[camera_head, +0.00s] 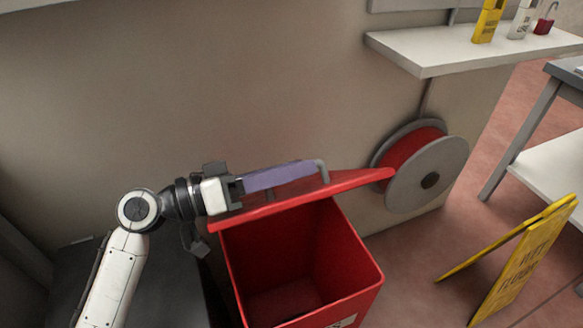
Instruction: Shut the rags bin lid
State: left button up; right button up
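The red bin (362,268) stands in the lower middle, its mouth uncovered towards me and its inside dark red. Its red lid (355,181) is raised and tilted over the back of the mouth, seen nearly edge-on. A grey bent handle (322,171) and a flat purple piece (278,175) show along the lid's upper side. My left gripper (236,190) is at the lid's left end, close against the purple piece. Its fingertips are hard to make out, so I cannot tell whether it grips anything. My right gripper is not in view.
A red hose reel (428,170) hangs on the wall to the right of the bin. A white shelf (470,55) with bottles juts out above it. A yellow floor sign (522,262) stands at the right, with a grey table (545,110) behind it. Floor between bin and sign is clear.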

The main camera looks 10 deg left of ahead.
pick_arm(q)
jog(key=b+v, duration=0.1)
jog(key=v, duration=0.9)
jog(key=shift+s+a, duration=0.1)
jog(key=shift+s, duration=0.05)
